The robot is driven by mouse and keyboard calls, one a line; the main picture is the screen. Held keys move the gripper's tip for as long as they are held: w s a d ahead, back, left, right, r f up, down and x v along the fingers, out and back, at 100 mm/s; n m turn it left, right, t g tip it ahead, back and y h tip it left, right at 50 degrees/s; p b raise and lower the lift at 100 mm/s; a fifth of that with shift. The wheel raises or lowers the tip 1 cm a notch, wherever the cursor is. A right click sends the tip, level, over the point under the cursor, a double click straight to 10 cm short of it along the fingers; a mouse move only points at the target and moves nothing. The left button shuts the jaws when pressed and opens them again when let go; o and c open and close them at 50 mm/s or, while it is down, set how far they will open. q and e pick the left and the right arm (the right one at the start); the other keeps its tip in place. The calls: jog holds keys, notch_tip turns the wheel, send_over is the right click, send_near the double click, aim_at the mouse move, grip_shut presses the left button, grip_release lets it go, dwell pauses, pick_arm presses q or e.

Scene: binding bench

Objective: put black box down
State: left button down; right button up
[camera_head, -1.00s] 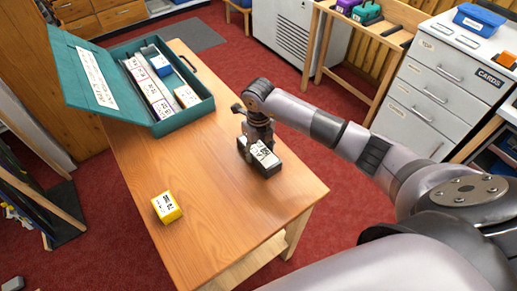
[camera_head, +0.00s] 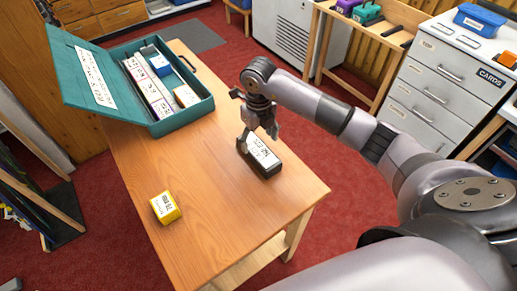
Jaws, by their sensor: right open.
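The black box (camera_head: 262,162) has a white label with dark writing on top. It rests on the wooden table (camera_head: 200,225), near the table's right edge. My right gripper (camera_head: 257,146) is open just above and behind the box's far end. Its fingers point down and partly overlap the box's far end in the picture, so I cannot tell whether they touch it. My left gripper is not in view.
An open teal case (camera_head: 185,121) with boxes inside stands at the table's far left. A yellow box (camera_head: 165,207) sits at the front left. The table's middle is clear. Grey drawers (camera_head: 430,85) stand at the right.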

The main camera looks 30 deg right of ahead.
aim_at(259, 149)
notch_tip(259, 149, up, 7)
jog(key=b, duration=0.1)
jog(key=shift+f, duration=0.1)
dwell(0.6)
